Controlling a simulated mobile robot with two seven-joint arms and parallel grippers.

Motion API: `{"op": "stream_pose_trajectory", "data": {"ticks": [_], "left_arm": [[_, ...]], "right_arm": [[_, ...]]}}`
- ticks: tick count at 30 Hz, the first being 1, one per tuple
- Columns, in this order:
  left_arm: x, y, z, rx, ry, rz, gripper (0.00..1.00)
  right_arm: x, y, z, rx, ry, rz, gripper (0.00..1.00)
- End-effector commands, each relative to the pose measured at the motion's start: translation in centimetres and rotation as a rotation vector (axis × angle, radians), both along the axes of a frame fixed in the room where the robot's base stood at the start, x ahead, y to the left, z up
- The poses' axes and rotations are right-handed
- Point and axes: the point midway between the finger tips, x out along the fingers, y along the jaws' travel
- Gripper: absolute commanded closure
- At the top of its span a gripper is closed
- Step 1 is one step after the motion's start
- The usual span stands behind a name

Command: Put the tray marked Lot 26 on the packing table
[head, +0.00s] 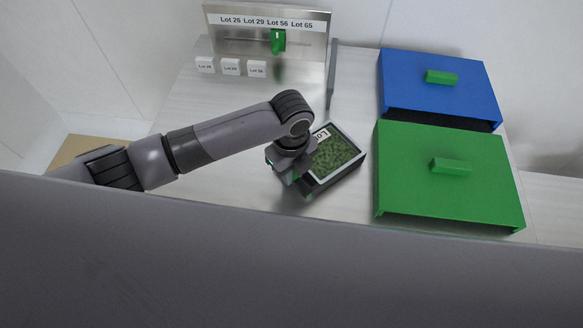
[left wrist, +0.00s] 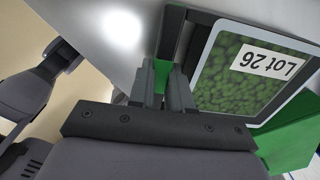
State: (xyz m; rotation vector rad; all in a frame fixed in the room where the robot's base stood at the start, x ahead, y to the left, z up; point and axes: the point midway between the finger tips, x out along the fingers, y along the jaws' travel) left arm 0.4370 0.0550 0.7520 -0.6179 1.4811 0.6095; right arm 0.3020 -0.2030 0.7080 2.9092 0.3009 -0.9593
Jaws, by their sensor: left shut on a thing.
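The Lot 26 tray (head: 338,157) is a dark, shallow tray with a pale rim and green contents. Its label reads Lot 26 in the left wrist view (left wrist: 268,62). My left gripper (head: 290,174) is at the tray's left side. In the left wrist view the fingers (left wrist: 162,88) are shut on the tray's green handle (left wrist: 169,38). The tray is over the pale worktop; I cannot tell whether it touches it. No surface is clearly identifiable as the packing table. My right gripper is not in view.
A green box-like cover (head: 446,188) and a blue one (head: 440,85), both with green handles, stand right of the tray. A metal panel (head: 240,47) with lot names and a green slider knob (head: 278,41) stands behind. Small white tags (head: 231,67) sit before it. A tan surface (head: 92,149) lies left.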

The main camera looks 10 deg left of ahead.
Motion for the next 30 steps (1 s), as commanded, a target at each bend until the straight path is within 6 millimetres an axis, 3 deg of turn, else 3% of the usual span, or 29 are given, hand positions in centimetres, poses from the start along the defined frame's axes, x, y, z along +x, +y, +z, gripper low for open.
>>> {"op": "stream_pose_trajectory", "data": {"ticks": [8, 9, 11, 17, 19, 30], "left_arm": [[0.04, -0.04, 0.03, -0.001, -0.001, 0.000, 1.00], [0.04, -0.04, 0.03, -0.001, -0.001, 0.000, 0.72], [0.05, -0.04, 0.03, -0.001, -0.001, 0.000, 0.52], [0.04, -0.01, 0.01, -0.001, -0.001, 0.000, 0.52], [-0.01, 0.04, -0.07, 0.001, 0.001, 0.000, 0.68], [0.01, 0.04, 0.22, 0.001, -0.001, 0.000, 0.69]], "right_arm": [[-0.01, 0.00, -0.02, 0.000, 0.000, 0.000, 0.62], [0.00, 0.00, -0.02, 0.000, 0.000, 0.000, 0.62], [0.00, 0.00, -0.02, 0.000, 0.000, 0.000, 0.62], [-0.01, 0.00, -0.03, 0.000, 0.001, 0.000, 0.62], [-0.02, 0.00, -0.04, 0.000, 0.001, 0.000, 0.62], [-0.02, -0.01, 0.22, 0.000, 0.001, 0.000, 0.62]]}}
